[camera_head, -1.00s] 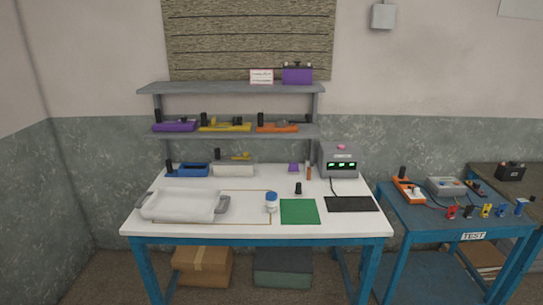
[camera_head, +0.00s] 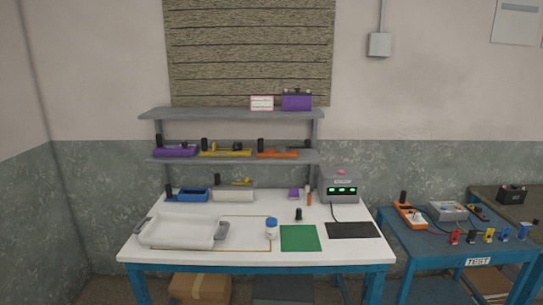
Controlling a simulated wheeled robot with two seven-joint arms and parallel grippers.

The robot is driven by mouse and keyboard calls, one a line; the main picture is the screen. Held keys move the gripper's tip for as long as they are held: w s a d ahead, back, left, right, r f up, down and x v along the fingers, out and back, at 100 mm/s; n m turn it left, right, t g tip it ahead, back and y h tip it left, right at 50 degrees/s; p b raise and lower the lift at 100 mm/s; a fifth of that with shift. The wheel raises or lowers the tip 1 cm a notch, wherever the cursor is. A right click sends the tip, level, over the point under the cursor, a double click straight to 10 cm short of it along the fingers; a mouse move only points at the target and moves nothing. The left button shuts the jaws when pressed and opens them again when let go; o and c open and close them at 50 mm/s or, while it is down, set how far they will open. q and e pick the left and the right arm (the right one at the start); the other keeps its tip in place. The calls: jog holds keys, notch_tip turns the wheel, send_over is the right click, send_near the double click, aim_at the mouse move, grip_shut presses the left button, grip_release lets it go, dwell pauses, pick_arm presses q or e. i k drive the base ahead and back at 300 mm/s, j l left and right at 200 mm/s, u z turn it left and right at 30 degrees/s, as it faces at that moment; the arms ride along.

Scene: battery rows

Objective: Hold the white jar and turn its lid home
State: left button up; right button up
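The white jar (camera_head: 271,233) stands upright on the white workbench, left of the green mat. Its blue lid (camera_head: 271,222) sits on top of it; I cannot tell how far it is turned. Neither of my grippers shows in the head view, and nothing is touching the jar.
A white tray with grey handles (camera_head: 178,232) is on the left of the bench. Right of the jar are a green mat (camera_head: 299,238), a small black object (camera_head: 298,215) and a black mat (camera_head: 352,230). A grey device (camera_head: 341,188) with green displays stands behind. A blue test table (camera_head: 450,247) is at right.

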aim_at(270, 233)
jog(key=i+j+z, duration=0.15)
jog(key=j, duration=0.25)
jog(key=i+j+z, duration=0.15)
jog(key=j, duration=0.2)
jog(key=i+j+z, duration=0.15)
jog(key=j, duration=0.3)
jog(key=i+j+z, duration=0.15)
jog(key=j, duration=0.25)
jog(key=k, duration=0.05)
